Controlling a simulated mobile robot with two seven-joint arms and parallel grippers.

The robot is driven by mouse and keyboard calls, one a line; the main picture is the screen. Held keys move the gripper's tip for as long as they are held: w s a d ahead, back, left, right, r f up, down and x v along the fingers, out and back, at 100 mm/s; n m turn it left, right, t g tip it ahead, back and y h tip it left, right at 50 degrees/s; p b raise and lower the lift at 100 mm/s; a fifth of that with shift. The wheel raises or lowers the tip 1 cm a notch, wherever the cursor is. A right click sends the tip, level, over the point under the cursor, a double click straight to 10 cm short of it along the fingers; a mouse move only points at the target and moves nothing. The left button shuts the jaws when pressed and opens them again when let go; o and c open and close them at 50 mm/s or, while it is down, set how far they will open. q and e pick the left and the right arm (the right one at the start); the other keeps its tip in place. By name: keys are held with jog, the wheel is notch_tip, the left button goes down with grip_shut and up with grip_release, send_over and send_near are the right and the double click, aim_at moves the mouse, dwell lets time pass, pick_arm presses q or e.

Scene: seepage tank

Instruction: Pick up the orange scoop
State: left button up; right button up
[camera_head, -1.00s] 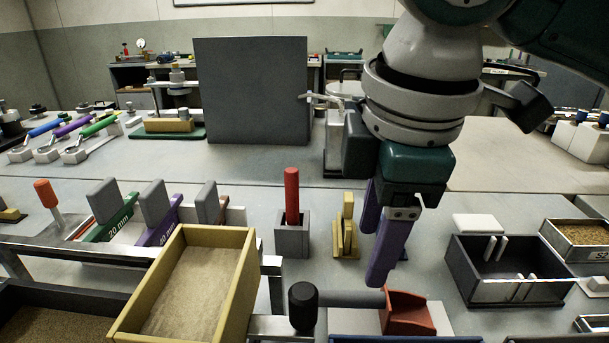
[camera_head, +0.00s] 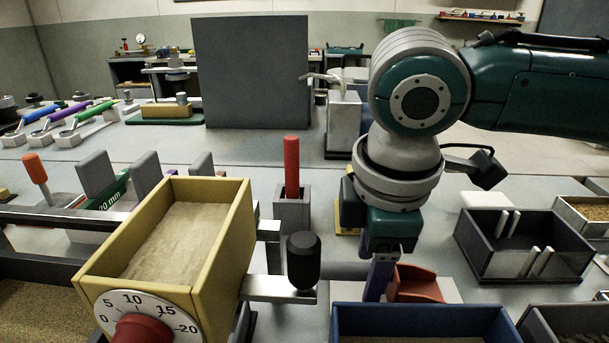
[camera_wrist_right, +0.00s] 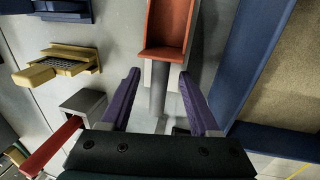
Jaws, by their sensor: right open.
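The orange scoop (camera_head: 416,284) lies at the front centre right in the head view, its grey handle (camera_head: 345,270) pointing left. Its tray-shaped head rests by a pale block (camera_head: 445,290). In the right wrist view the scoop head (camera_wrist_right: 170,25) is at the top, and its grey handle (camera_wrist_right: 158,103) runs down between my fingers in the picture. My right gripper (camera_head: 378,280) is open and comes down over the handle near the scoop head. Its purple fingers also show in the right wrist view (camera_wrist_right: 159,80), one on each side of the handle, with no visible contact. My left gripper is not in view.
A yellow sand box (camera_head: 244,225) with a dial stands at left, its bar ending near a black knob (camera_head: 303,260). A blue-walled sand tray (camera_head: 340,318) is in front of the scoop. A grey holder (camera_head: 292,212) with a red stick and a dark bin (camera_head: 475,262) stand nearby.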

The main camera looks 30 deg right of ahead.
grip_shut()
dwell(0.5)
dwell(0.9)
